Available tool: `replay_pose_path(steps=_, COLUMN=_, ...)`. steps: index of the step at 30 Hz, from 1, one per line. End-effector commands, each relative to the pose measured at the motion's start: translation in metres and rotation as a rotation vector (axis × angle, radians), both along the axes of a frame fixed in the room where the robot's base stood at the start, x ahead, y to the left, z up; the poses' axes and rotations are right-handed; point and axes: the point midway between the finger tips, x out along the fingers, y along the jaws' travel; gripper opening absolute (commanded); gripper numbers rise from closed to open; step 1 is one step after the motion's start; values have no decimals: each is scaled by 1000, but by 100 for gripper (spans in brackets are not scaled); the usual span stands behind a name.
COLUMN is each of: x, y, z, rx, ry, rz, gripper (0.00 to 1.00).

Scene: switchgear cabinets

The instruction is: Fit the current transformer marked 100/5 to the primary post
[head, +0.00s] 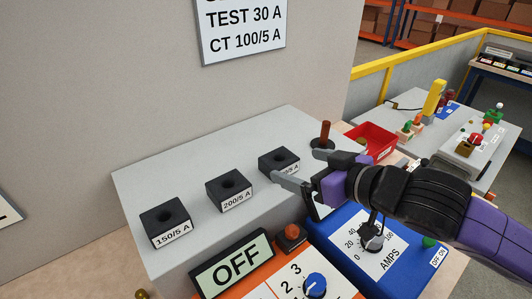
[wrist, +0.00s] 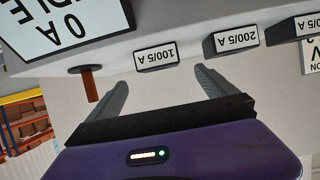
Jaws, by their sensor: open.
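The 100/5 A current transformer (wrist: 156,55) is a black block with a white label, upside down in the wrist view. In the head view the same block (head: 279,158) sits on the grey bench top, its label partly hidden by a finger. My gripper (wrist: 162,80) is open and empty; the block appears beyond and between its fingertips, and contact cannot be told. My gripper (head: 296,167) is beside the block in the head view. The primary post (head: 325,133), copper-coloured and upright on a dark round base, stands bare behind the block; it also shows in the wrist view (wrist: 89,85).
The 200/5 A (head: 229,188) and 150/5 A (head: 167,220) transformers stand in a row to the left. An OFF display (head: 237,264), blue AMPS unit (head: 370,240) and red tray (head: 372,140) are close by. A sign (head: 243,28) reads CT 100/5 A.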

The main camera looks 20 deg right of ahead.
Motion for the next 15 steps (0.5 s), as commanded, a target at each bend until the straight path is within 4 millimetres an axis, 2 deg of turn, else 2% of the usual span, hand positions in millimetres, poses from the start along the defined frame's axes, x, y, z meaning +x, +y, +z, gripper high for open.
replay_pose_path(steps=5, x=9, y=3, z=-3, rx=1, ry=1, rz=0, gripper=96)
replay_pose_path(steps=15, x=41, y=13, z=-18, rx=-1, ry=3, rz=1, gripper=96)
